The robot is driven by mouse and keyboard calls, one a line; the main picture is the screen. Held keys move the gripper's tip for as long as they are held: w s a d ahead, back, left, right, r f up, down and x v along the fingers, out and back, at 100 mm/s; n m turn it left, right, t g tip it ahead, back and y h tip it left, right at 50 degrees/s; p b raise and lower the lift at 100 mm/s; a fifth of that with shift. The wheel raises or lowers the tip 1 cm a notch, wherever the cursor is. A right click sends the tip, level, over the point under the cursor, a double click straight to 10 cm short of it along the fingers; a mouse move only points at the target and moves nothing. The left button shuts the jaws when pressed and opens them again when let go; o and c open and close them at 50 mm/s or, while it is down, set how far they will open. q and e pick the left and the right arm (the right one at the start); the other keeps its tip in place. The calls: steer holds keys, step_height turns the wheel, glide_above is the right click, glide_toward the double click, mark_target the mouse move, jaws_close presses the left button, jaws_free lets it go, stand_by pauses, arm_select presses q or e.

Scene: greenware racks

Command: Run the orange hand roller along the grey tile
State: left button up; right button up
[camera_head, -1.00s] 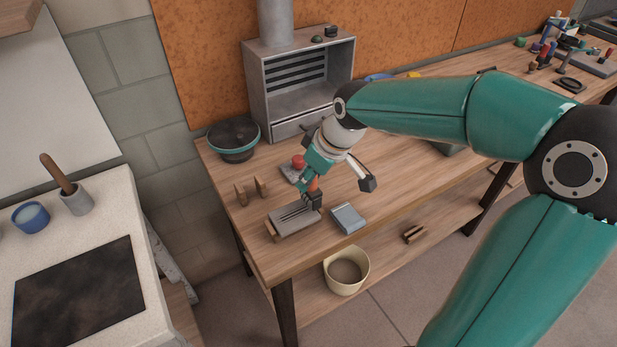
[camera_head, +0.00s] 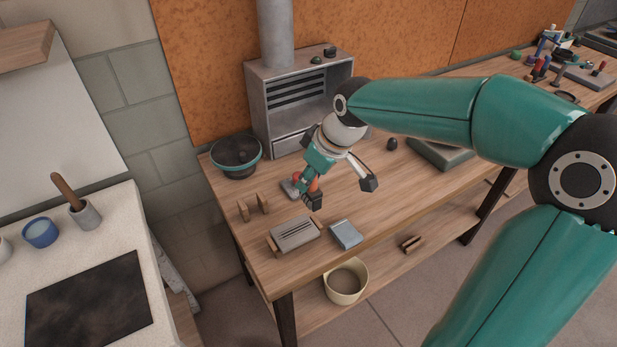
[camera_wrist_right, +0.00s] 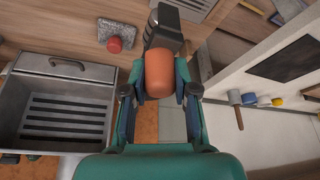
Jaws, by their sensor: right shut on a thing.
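The grey tile (camera_head: 296,232) has dark lines along its top and lies between wooden end pieces near the bench's front edge. My right gripper (camera_head: 313,184) is shut on the orange handle of the hand roller. The black roller head (camera_head: 313,201) points down, behind and above the tile's right part in the head view, apparently clear of it. In the right wrist view, the orange handle (camera_wrist_right: 159,74) sits between the fingers (camera_wrist_right: 160,92), with the black head (camera_wrist_right: 163,30) beyond. Part of the tile (camera_wrist_right: 192,6) shows at the top edge. My left gripper is out of view.
A grey block with a red knob (camera_head: 289,187) stands just left of the roller. Two wooden pieces (camera_head: 253,207), a dark bowl (camera_head: 236,153) and a pale blue-grey block (camera_head: 346,234) are nearby. A metal cabinet (camera_head: 262,103) stands behind. A cream bucket (camera_head: 345,283) is on the lower shelf.

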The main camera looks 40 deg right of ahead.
mark_target(307, 197)
stand_by(0.3)
step_height(307, 197, down, 7)
steer(key=b, duration=0.6)
steer(key=shift+r, duration=0.15)
stand_by(0.8)
steer(key=shift+a, duration=0.15)
steer(key=shift+w+a, duration=0.15)
steer(key=shift+a, duration=0.5)
steer(key=shift+a, duration=0.25)
steer(key=shift+w+a, duration=0.1)
steer(key=shift+a, duration=0.2)
steer(key=shift+a, duration=0.1)
stand_by(0.4)
